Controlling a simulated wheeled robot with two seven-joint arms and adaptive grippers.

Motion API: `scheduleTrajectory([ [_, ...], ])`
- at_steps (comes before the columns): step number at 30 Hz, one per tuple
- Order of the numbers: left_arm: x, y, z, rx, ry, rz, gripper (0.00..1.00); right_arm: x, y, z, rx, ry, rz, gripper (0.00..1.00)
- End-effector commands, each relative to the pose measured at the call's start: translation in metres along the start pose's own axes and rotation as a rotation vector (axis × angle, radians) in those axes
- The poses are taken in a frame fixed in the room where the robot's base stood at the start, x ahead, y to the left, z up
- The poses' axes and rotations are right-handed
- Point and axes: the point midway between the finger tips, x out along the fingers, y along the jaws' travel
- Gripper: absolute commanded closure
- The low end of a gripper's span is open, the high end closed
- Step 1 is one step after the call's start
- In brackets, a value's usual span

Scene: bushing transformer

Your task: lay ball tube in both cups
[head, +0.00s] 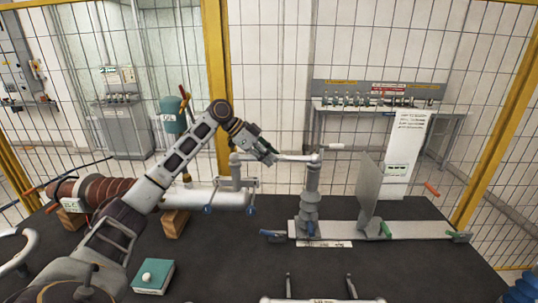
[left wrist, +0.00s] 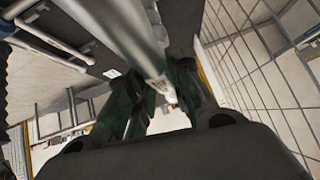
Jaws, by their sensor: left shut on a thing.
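The pale ball tube (head: 295,158) lies roughly level between two supports in the head view. Its right end is at the top of a grey ribbed bushing (head: 311,200). Its left end is at the top of a short grey post (head: 236,178) on a white horizontal pipe. The cups at these tops are too small to tell whether the ends are seated. My left gripper (head: 266,152) is shut on the tube, nearer its left end. In the left wrist view the dark green fingers (left wrist: 155,98) close around a pale part. My right gripper is not in view.
A thin grey plate (head: 369,193) stands right of the bushing on a long flat bar (head: 415,230). A green box (head: 153,277) with a white knob is at front left. A brown ribbed cylinder (head: 98,190) lies left. Yellow-framed mesh fencing stands behind the dark table.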

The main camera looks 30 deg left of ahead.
Motion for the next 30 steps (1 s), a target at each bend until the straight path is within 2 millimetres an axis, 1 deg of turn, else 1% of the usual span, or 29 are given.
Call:
scheduleTrajectory([
  [13, 0.0017, 0.0002, 0.0017, 0.001, 0.001, -0.001, 1.0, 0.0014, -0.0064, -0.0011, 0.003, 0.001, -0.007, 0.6],
  [14, 0.0017, 0.0002, 0.0017, 0.001, 0.001, -0.001, 0.78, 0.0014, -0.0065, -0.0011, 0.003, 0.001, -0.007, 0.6],
  [19, 0.0018, 0.0003, 0.0019, 0.001, 0.001, -0.001, 0.56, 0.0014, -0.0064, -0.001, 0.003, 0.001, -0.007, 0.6],
  [20, 0.0018, 0.0003, 0.0019, 0.001, 0.001, -0.001, 0.54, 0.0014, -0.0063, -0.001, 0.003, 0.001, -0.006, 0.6],
  [26, 0.002, 0.0003, 0.0022, 0.001, 0.0, -0.001, 0.54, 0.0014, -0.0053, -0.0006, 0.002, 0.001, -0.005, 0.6],
  [30, 0.0018, 0.0004, 0.0028, 0.0, -0.001, 0.0, 0.54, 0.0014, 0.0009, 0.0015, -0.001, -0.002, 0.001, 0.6],
])
